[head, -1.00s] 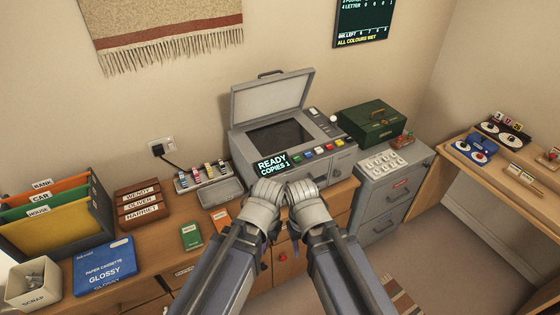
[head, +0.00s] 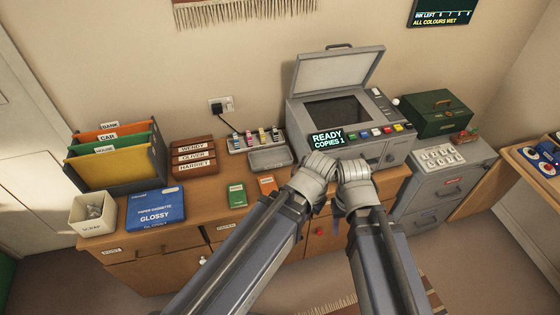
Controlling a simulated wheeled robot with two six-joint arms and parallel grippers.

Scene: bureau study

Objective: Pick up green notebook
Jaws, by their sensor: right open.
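The green notebook (head: 236,195) is a small green booklet with a pale label, lying flat on the wooden desk left of centre. An orange notebook (head: 268,186) lies just right of it. My left gripper (head: 320,164) and right gripper (head: 351,169) are side by side in front of the copier, both to the right of the green notebook and apart from it. The right one is open and appears empty. The left one's fingers are hard to make out. Nothing covers the green notebook.
A grey copier (head: 312,120) with raised lid stands behind my grippers. A grey tray (head: 270,159), wooden name boxes (head: 193,155), blue paper cassette (head: 156,209), scrap bin (head: 93,215) and folder rack (head: 155,150) share the desk. Bare desk surrounds the green notebook's front and left.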

